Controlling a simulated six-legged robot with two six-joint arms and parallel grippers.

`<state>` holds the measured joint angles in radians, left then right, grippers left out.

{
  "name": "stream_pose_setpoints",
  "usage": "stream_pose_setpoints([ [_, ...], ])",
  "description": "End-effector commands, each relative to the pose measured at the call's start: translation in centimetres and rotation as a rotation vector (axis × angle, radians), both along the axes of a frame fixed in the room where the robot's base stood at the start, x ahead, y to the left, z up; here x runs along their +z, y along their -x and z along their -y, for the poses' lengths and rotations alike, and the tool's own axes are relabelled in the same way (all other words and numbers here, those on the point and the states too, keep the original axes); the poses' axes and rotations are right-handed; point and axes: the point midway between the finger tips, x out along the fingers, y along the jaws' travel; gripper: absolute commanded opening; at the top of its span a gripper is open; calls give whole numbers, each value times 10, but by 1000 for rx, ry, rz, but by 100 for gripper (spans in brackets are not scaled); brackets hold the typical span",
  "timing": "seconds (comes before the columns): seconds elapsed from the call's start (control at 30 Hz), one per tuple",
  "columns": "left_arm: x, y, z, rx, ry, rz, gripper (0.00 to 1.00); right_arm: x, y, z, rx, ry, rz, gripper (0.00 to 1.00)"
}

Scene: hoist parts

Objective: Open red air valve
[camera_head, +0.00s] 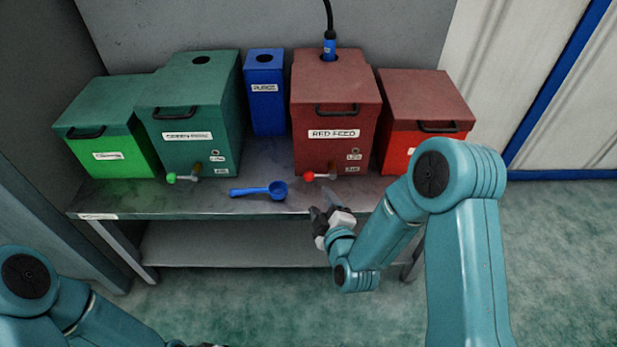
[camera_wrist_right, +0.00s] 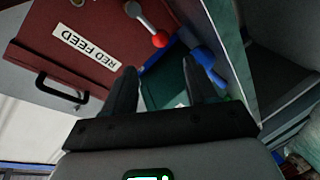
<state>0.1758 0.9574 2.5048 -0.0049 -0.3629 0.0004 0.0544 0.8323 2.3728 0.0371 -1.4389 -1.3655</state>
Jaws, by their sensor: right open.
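The red air valve (camera_head: 309,176) is a small red knob on a short lever, low on the front of the dark red box labelled RED FEED (camera_head: 334,112). In the right wrist view the red knob (camera_wrist_right: 160,39) sits at the end of a grey lever, beyond my fingertips. My right gripper (camera_head: 322,214) is in front of the bench edge, below and a little right of the knob, apart from it. In the wrist view its two fingers (camera_wrist_right: 160,85) are spread and empty. My left arm shows at the lower left; its gripper is barely visible at the bottom edge.
A blue scoop (camera_head: 260,190) lies on the bench (camera_head: 222,200) left of the red valve. A green-knobbed valve (camera_head: 172,178) is on the GREEN FEED box (camera_head: 190,110). A blue PURGE box (camera_head: 265,95) stands between the feed boxes. A black hose with a blue connector (camera_head: 329,45) enters the RED FEED box.

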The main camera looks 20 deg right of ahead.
Motion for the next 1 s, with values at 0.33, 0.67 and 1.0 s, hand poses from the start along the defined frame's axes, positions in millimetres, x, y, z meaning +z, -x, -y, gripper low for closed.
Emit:
stream_pose_setpoints([
  [0.33, -8, 0, 0, 0, 0, 0, 69, -20, -81, 0, -3, 0, 1, 57],
  [0.67, -12, 0, 0, 0, 0, 0, 69, -28, -121, 1, -3, 0, -2, 57],
  [1.0, -12, 0, 0, 0, 0, 0, 69, -28, -123, 1, -2, -1, -2, 44],
])
